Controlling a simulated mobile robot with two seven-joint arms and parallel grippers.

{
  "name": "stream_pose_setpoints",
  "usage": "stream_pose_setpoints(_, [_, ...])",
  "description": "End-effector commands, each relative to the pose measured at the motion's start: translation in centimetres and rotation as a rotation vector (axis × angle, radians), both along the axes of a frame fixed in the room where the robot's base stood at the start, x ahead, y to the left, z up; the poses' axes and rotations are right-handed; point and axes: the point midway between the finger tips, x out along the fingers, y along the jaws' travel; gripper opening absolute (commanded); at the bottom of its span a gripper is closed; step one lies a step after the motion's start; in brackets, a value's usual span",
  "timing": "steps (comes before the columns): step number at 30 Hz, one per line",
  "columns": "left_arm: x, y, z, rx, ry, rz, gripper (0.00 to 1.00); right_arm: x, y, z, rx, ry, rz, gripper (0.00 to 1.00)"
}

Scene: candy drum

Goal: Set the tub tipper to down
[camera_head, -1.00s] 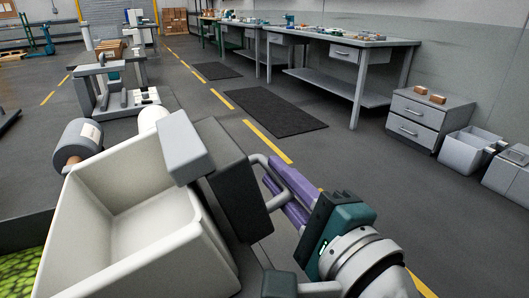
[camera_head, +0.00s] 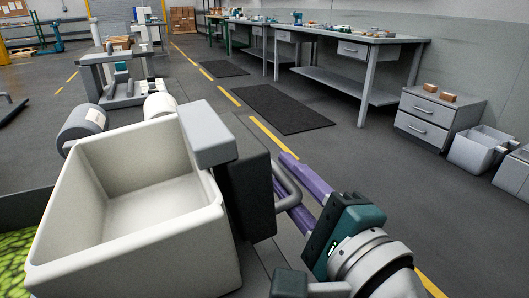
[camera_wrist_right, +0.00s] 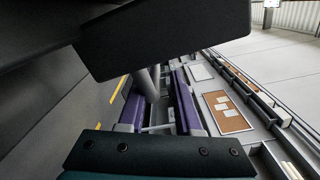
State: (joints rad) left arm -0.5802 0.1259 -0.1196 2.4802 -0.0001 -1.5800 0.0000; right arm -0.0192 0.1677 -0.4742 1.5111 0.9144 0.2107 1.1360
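The tub tipper's cream tub (camera_head: 130,245) fills the lower left of the head view, nearly level, its open top facing up. A grey block (camera_head: 207,138) sits at its right rim, above a dark panel (camera_head: 246,195). A grey bar handle (camera_head: 288,184) sticks out on the right. My right gripper (camera_head: 286,182) has purple fingers on either side of the handle, spread with a gap. In the right wrist view, the fingers (camera_wrist_right: 158,98) stand apart with a grey bar (camera_wrist_right: 149,82) between them, nearer the left finger. My left gripper is out of view.
Grey rollers (camera_head: 82,128) lie behind the tub, and a green bed (camera_head: 15,248) shows at lower left. A grey frame stand (camera_head: 122,82) is beyond. Workbenches (camera_head: 365,45) and a drawer cabinet (camera_head: 436,118) line the right wall.

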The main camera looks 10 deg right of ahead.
Motion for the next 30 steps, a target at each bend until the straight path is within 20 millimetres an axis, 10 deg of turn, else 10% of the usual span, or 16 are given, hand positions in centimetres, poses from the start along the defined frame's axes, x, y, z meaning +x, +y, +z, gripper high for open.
stream_pose_setpoints(14, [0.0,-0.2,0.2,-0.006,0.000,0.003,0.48,-0.6,-0.2,0.1,0.001,-0.002,-0.001,0.47])
stream_pose_setpoints(30, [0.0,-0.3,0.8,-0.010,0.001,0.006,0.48,-9.1,-2.9,0.0,0.001,0.000,0.000,0.47])
